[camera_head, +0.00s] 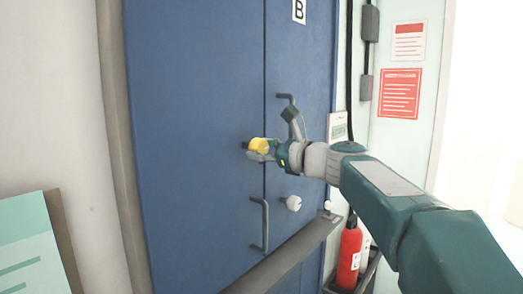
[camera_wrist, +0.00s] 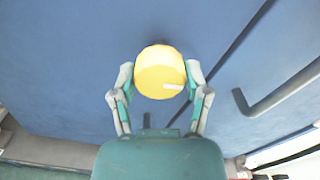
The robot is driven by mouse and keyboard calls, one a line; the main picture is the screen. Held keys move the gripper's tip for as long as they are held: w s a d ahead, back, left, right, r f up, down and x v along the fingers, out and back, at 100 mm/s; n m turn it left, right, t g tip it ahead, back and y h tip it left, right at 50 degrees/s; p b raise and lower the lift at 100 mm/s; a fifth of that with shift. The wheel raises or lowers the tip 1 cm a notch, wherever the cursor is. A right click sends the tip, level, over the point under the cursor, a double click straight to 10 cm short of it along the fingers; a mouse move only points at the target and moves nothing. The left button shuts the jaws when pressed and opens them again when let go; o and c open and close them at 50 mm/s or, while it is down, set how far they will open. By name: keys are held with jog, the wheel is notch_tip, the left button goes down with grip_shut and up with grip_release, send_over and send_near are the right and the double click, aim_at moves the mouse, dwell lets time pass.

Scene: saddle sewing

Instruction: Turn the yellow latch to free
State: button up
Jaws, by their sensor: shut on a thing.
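The yellow latch (camera_head: 258,145) is a round knob on the blue double door (camera_head: 195,150), left of the seam between its two panels. My gripper (camera_head: 262,152) reaches it from the right and is shut on it. In the wrist view the yellow latch (camera_wrist: 160,72) sits between the two fingers of my gripper (camera_wrist: 160,80), one on each side. A pale mark shows on the knob's face, right of its middle, lying nearly level. The latch's mount behind the knob is mostly hidden.
A door handle (camera_head: 264,225) stands below the latch, and another handle (camera_head: 287,97) is above right. A white knob (camera_head: 293,203) is on the right panel. A grey rail (camera_head: 290,250) crosses low in front. A red fire extinguisher (camera_head: 349,255) stands at the right.

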jog(key=n, duration=1.2)
jog(key=shift+f+n, duration=0.2)
jog(key=shift+n, duration=1.9)
jog(key=o, duration=1.1)
jog(key=shift+a, duration=0.1)
jog(key=shift+o, duration=0.2)
jog(key=shift+r, duration=0.1)
